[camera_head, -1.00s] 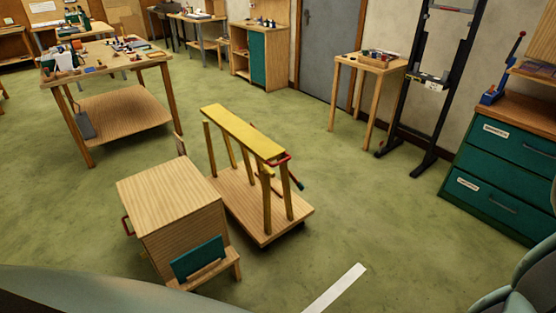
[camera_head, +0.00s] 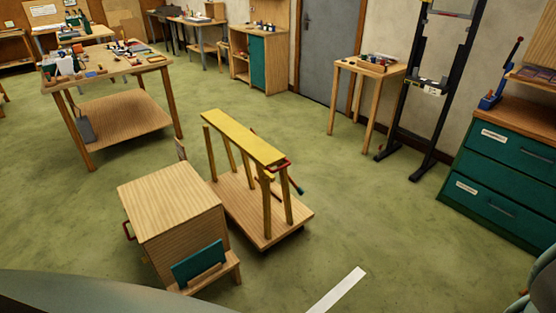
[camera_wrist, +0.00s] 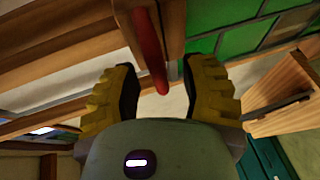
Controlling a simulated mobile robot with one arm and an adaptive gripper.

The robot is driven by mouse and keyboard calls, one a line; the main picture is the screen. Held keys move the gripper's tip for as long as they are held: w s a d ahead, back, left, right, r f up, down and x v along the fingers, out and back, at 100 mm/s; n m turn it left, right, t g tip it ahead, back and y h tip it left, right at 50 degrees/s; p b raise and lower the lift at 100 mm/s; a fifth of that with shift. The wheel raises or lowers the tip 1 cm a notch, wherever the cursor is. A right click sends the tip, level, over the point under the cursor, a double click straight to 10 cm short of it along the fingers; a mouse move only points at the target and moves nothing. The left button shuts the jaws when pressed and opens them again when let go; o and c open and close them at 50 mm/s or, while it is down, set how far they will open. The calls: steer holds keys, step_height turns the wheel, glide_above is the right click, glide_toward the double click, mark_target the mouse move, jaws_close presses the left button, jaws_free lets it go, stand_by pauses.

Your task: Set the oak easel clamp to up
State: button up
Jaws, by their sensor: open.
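In the wrist view, a red bar-like handle (camera_wrist: 148,45) hangs from brown wooden members (camera_wrist: 112,30) that look like part of the oak easel; I take it for the clamp's handle. My gripper (camera_wrist: 163,78) has its two yellow-padded fingers apart, one on either side of the handle's lower end. No contact with the handle is visible. The clamp's body and its setting cannot be made out. Neither the oak easel nor my gripper can be made out in the head view.
Green leaded glass (camera_wrist: 226,18) lies close behind the right finger. A wooden piece (camera_wrist: 285,95) is at the right. In the head view, a yellow-topped wooden cart (camera_head: 240,138), a wooden box (camera_head: 172,205) and a green drawer cabinet (camera_head: 500,185) stand around open green floor.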

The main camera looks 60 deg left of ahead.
steer(key=shift+w+d, duration=0.1)
steer(key=shift+d, duration=0.15)
jaws_close()
stand_by(0.4)
